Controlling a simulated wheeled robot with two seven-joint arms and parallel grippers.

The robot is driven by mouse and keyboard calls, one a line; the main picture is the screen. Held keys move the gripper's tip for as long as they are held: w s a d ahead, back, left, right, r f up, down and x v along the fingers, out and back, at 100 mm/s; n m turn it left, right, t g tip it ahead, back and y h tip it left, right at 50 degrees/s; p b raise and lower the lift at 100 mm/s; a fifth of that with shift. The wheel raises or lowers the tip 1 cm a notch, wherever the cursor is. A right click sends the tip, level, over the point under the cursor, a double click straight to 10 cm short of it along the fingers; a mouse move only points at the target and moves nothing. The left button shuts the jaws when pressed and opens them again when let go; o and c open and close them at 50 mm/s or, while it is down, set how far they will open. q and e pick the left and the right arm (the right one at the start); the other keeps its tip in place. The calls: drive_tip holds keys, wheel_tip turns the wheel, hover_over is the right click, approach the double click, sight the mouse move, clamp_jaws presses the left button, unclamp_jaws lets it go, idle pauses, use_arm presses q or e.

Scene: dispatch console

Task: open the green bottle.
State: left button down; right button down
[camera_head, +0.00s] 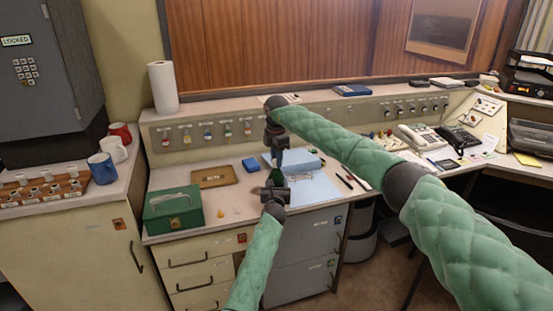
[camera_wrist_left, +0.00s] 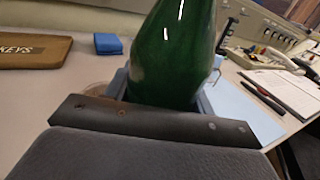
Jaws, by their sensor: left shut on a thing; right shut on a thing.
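The green bottle (camera_head: 277,177) stands upright above the blue paper on the desk, small and partly hidden between my grippers. In the left wrist view the bottle (camera_wrist_left: 176,58) fills the top middle, its glossy body between the jaws. My left gripper (camera_head: 275,189) is shut on the bottle's body from the front. My right gripper (camera_head: 279,153) points down from above and is shut at the top of the bottle. The cap or stopper is hidden by the right jaws.
A green cash box (camera_head: 173,211) and a brown keys board (camera_head: 214,177) lie to the left, with a small blue block (camera_head: 250,164) near. A clipboard (camera_wrist_left: 274,90) and pens lie to the right. Telephones (camera_head: 422,137) stand farther right.

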drive_tip(key=n, duration=0.7)
drive_tip(key=shift+w+d+r, duration=0.1)
drive_tip(key=n, duration=1.8)
drive_tip(key=shift+n, duration=0.4)
drive_tip(key=n, duration=0.8)
drive_tip(key=shift+n, duration=0.3)
drive_tip(key=n, duration=0.8)
drive_tip(key=shift+n, duration=0.4)
